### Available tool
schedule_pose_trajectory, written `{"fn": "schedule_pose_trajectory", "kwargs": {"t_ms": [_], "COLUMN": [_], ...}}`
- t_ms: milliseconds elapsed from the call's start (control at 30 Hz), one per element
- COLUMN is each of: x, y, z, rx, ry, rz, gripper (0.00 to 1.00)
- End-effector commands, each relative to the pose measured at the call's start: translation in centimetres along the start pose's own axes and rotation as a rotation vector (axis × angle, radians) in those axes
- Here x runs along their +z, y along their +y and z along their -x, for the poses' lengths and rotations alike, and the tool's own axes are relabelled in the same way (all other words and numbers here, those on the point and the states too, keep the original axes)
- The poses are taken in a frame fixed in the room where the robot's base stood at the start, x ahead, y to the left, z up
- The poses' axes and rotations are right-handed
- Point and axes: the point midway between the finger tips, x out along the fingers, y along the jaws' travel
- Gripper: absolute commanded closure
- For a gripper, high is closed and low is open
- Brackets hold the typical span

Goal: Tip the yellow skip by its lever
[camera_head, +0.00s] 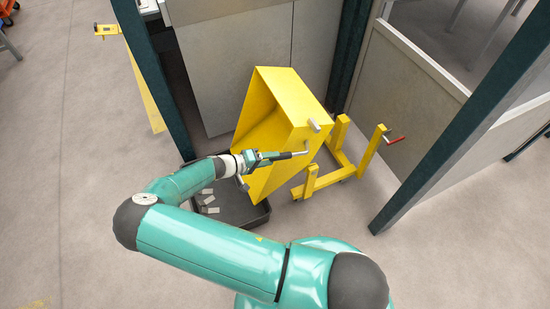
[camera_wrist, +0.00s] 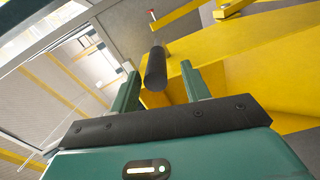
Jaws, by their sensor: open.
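The yellow skip (camera_head: 284,105) is tilted steeply on its yellow wheeled frame (camera_head: 322,183), its open mouth facing left. A lever with a black grip (camera_head: 291,155) and a bent metal rod sticks out from the skip's side. My gripper (camera_head: 270,157) is at the free end of this grip. In the wrist view, my gripper (camera_wrist: 158,76) is open, with the round black grip (camera_wrist: 155,63) showing between its two fingers. Gaps show on both sides of it. I cannot tell how far the grip reaches in between the fingers.
A dark tray (camera_head: 256,215) with several pale pieces lies on the floor under the skip's mouth. A red-handled crank (camera_head: 394,140) is on the frame's right post. Grey machine panels (camera_head: 240,60) stand behind, and dark green posts (camera_head: 470,120) stand on both sides.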

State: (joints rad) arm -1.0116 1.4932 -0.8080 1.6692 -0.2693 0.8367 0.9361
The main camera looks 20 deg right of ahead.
Motion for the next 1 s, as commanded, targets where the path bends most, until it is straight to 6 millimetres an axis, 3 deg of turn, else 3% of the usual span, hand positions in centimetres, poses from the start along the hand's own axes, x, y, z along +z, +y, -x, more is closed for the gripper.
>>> {"fn": "schedule_pose_trajectory", "kwargs": {"t_ms": [300, 500, 1000], "x": [-0.1, 0.0, 0.1], "y": [-0.1, -0.1, -0.1], "z": [7.3, 10.1, 10.7], "rx": [-0.006, -0.005, -0.003], "ry": [0.004, 0.002, 0.001], "rz": [0.0, 0.001, 0.001], "gripper": [0.53, 0.53, 0.53]}}
